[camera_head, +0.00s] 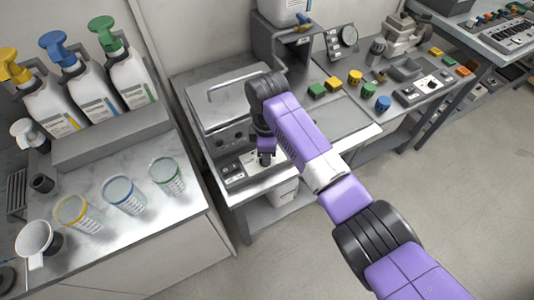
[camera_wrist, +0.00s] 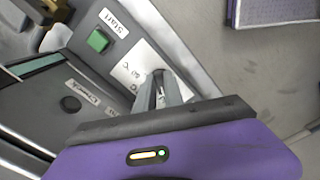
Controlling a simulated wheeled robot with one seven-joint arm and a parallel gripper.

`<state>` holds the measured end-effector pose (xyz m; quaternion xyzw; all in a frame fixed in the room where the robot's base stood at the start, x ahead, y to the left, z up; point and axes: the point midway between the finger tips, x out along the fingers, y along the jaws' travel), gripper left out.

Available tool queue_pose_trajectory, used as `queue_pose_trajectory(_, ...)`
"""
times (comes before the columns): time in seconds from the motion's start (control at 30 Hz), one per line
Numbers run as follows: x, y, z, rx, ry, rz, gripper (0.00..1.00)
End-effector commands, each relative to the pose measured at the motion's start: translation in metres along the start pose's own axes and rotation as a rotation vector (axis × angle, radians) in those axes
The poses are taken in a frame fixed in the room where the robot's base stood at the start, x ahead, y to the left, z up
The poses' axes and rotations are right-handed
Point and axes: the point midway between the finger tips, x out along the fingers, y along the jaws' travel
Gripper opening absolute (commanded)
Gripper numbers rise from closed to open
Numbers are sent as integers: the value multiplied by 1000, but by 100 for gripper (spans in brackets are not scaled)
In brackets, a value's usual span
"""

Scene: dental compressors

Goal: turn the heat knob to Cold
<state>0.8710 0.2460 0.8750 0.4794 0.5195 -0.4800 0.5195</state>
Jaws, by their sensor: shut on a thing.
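The heat knob (camera_wrist: 158,77) is a small dark piece, mostly hidden between my fingers in the wrist view. It sits on a white label plate (camera_wrist: 132,67) with partly covered print, where a "°C" mark seems to show. My gripper (camera_wrist: 163,88) is shut on the knob, with a finger on each side. In the head view my gripper (camera_head: 266,158) reaches down to the front panel (camera_head: 235,178) of the metal unit, and the knob is hidden there. The knob's pointer and setting cannot be read.
A green Start button (camera_wrist: 98,41) is on the same panel beside the plate. A metal box with a handle (camera_head: 228,98) stands behind the panel. Pump bottles (camera_head: 130,75) and cups (camera_head: 123,194) stand on the left counter. Colored knobs (camera_head: 355,76) are to the right.

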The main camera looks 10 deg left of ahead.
Motion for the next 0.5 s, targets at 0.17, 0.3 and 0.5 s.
queue_pose_trajectory(0.17, -1, 1, -1, -9, 3, 3, 0)
queue_pose_trajectory(0.3, -1, 1, -1, -9, 3, 3, 0)
queue_pose_trajectory(0.5, -1, 1, -1, -8, 2, 3, 32)
